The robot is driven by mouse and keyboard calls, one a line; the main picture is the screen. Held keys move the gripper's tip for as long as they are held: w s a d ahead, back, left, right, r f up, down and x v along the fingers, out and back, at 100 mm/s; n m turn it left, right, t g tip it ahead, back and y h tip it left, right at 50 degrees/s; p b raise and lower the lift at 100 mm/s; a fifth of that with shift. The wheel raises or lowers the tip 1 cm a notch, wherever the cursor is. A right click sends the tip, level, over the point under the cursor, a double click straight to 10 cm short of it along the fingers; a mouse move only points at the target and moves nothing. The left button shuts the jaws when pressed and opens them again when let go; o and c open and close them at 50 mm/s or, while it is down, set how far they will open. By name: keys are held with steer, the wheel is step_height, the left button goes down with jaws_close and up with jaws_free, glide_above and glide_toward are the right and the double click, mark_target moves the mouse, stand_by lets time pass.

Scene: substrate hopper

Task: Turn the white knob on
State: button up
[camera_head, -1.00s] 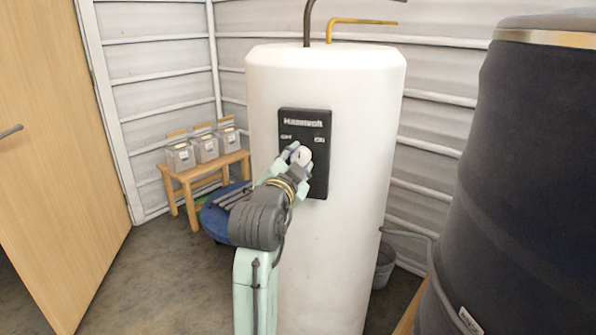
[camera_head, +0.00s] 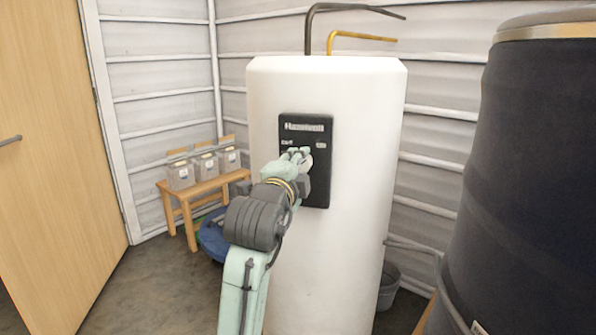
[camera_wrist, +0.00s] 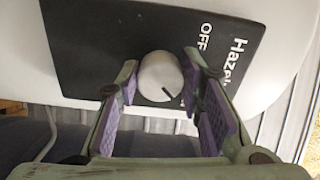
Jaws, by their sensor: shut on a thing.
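The white knob (camera_wrist: 160,77) sits on the black panel (camera_head: 318,185) of the white tank (camera_head: 345,240). In the wrist view its dark mark points to the lower right, away from the word OFF at the upper right. The ON label shows small at the panel's upper right in the head view. My gripper (camera_head: 300,156) reaches the panel from the front left, and its fingers hide much of the knob there. In the wrist view my gripper (camera_wrist: 160,84) has its purple pads on both sides of the knob and is shut on it.
A dark barrel (camera_head: 530,170) stands close on the right. A wooden bench (camera_head: 200,190) with several grey boxes is at the left, beside a wooden door (camera_head: 50,150). A grey bucket (camera_head: 388,287) is behind the tank. Pipes rise from the tank's top.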

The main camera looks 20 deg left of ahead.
stand_by(0.4)
steer(key=o, duration=1.2)
steer(key=shift+c, duration=0.2)
steer(key=s+d, duration=0.1)
steer(key=s, duration=1.1)
